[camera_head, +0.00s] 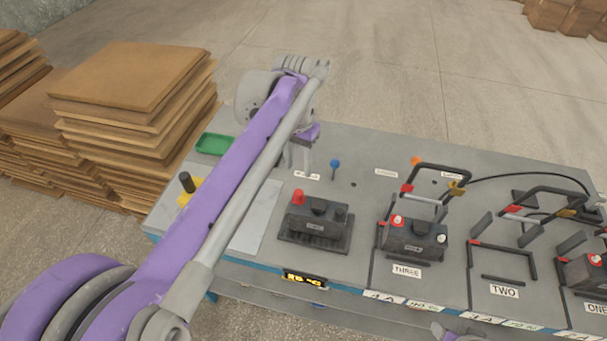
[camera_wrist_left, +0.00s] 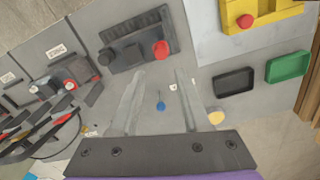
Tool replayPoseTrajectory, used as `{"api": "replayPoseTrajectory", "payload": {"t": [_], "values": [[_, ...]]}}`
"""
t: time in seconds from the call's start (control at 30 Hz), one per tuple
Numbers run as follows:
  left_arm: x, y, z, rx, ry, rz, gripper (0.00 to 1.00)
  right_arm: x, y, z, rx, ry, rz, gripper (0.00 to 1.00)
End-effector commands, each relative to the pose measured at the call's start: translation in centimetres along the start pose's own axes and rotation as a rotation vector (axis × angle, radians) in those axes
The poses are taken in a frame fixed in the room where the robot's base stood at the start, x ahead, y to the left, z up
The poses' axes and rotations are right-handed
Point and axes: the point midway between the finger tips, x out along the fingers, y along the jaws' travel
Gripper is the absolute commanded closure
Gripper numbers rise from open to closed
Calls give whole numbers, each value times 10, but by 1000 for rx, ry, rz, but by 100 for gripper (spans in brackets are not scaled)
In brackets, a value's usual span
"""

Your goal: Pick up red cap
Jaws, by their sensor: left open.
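A red cap (camera_head: 298,197) sits on the left post of the dark battery (camera_head: 316,220) on the bench. It also shows in the left wrist view (camera_wrist_left: 161,49), on the battery near the top. My left gripper (camera_head: 301,165) points down over the bench behind that battery. Its jaws are open and empty (camera_wrist_left: 160,75), and apart from the red cap. Another red cap (camera_head: 397,220) is on the battery in the bay marked THREE.
A blue-headed pin (camera_head: 335,164) stands behind the battery. A green tray (camera_head: 214,144) lies on the left and a dark tray (camera_wrist_left: 234,81) shows in the wrist view. Black frames (camera_head: 437,180) and a cable (camera_head: 525,176) crowd the right side. Boards (camera_head: 130,75) are stacked beyond the left edge.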

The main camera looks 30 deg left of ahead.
Motion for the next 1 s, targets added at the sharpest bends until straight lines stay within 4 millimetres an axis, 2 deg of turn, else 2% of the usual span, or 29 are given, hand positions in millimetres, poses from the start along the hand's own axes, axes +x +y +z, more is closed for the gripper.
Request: {"api": "replayPoseTrajectory", "payload": {"t": [0.17, 0.4, 0.67, 0.9, 1.0], "values": [[4, -2, -4, 1, -14, 3, 53, 1, 0, 1, 0, -1, 0, 50], [41, -2, -3, 1, -14, 3, 53, 4, 0, 4, 0, -3, 0, 50], [62, -2, -1, 1, -13, 3, 53, 4, 0, 4, 0, -3, 0, 50], [97, -2, 3, 1, -13, 3, 53, 5, 0, 5, 0, -4, 0, 50], [105, -2, 3, 1, -13, 3, 53, 5, 0, 5, 0, -4, 0, 50]]}}
